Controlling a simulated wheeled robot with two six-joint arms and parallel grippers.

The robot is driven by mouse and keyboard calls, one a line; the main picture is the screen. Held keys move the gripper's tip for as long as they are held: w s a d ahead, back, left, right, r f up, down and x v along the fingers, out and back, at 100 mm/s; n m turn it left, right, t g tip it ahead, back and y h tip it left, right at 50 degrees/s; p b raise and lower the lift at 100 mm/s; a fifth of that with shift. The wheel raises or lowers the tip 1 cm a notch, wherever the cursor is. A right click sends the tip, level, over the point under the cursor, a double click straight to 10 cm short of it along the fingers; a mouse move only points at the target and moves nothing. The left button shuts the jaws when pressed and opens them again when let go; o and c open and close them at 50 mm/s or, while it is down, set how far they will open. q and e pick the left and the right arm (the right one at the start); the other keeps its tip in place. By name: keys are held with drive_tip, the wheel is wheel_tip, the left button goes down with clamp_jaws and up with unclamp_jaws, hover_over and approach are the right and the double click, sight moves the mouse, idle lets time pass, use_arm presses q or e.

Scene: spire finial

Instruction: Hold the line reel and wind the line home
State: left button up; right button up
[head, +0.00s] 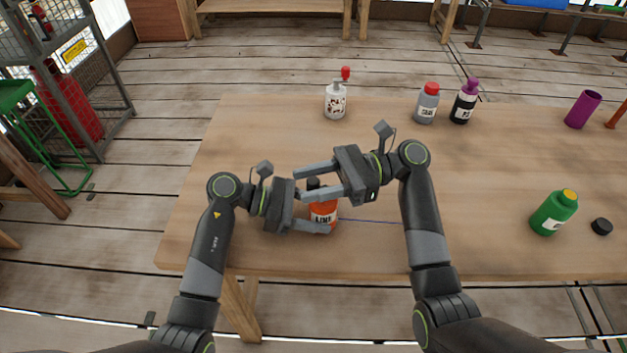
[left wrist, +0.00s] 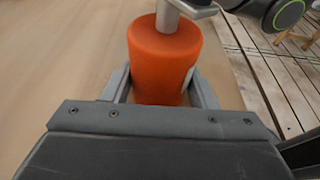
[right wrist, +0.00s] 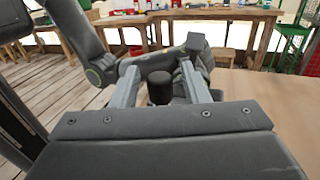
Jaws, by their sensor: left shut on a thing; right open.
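The line reel (head: 323,213) is an orange cylinder with a white label, upright near the table's front edge. My left gripper (head: 320,210) is shut on it; in the left wrist view its fingers lie on either side of the orange body (left wrist: 165,65). A grey metal crank (left wrist: 168,14) rises from the reel's top. Its black knob (head: 313,184) sits between the fingers of my open right gripper (head: 300,185). The right wrist view also shows the knob (right wrist: 160,88) between the spread fingers, with gaps at its sides. A thin blue line (head: 372,221) runs right along the table.
A white bottle with a red top (head: 336,101), a grey bottle (head: 427,104) and a black bottle (head: 464,103) stand at the back. A green bottle (head: 554,213), black cap (head: 601,227) and purple cup (head: 583,109) are at the right. The table's middle is clear.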

drive_tip(key=shift+c, duration=0.4)
clamp_jaws()
drive_tip(key=shift+t, duration=0.3)
drive_tip(key=m+t+y, duration=0.1)
drive_tip(key=m+t, duration=0.1)
drive_tip(key=t, duration=0.1)
drive_tip(key=shift+w+a+m+t, duration=0.1)
drive_tip(key=shift+w+m+t, duration=0.05)
drive_tip(key=shift+m+t, duration=0.2)
drive_tip(key=shift+w+a+m+t, duration=0.1)
drive_tip(key=shift+w+m+t, duration=0.1)
drive_tip(key=shift+m+t, duration=0.9)
drive_tip(key=shift+w+m+t, duration=0.15)
drive_tip(key=shift+m+t, duration=0.5)
drive_tip(key=shift+t, duration=1)
drive_tip(key=shift+o, duration=0.4)
unclamp_jaws()
